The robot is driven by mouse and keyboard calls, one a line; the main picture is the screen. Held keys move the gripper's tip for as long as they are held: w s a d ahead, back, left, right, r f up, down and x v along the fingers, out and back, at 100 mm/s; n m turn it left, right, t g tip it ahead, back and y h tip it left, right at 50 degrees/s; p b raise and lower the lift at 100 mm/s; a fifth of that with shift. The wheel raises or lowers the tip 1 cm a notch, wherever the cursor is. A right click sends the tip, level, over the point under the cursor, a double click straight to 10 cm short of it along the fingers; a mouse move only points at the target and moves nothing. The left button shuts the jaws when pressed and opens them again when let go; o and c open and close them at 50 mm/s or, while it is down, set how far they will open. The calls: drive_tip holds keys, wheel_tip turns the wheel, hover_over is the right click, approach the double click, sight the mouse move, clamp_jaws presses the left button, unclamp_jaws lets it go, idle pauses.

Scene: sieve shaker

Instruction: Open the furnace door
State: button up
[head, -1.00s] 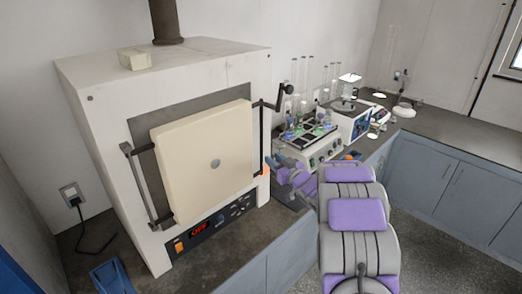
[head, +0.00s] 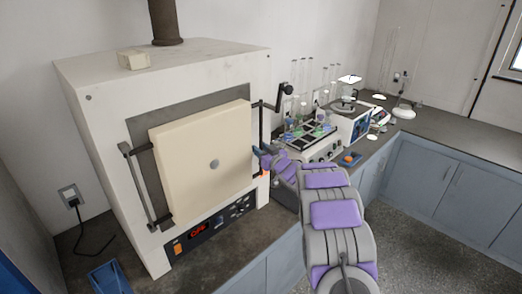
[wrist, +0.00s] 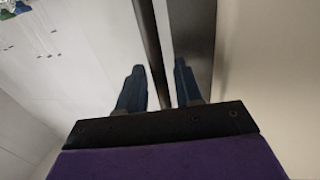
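The furnace (head: 90,150) is a large white box on the counter at the left. Its thick cream door (head: 200,165) looks shut against the dark front frame. A dark handle bar with a lever (head: 275,105) stands at the door's right side. My gripper (head: 262,160) is at the door's right edge by the lower part of this bar, partly hidden by my arm. In the wrist view its two blue fingers (wrist: 160,85) are apart, with a dark upright bar (wrist: 149,45) running between and beyond them. I cannot tell whether they touch it.
A control panel (head: 210,228) with a red display lies under the door. A shaker (head: 315,145), glassware and a balance-like device (head: 350,120) stand right of the furnace. A blue tray (head: 108,278) is at lower left. The floor at right (head: 430,235) is clear.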

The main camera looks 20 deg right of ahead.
clamp_jaws()
drive_tip(key=shift+s, duration=0.15)
idle(0.4)
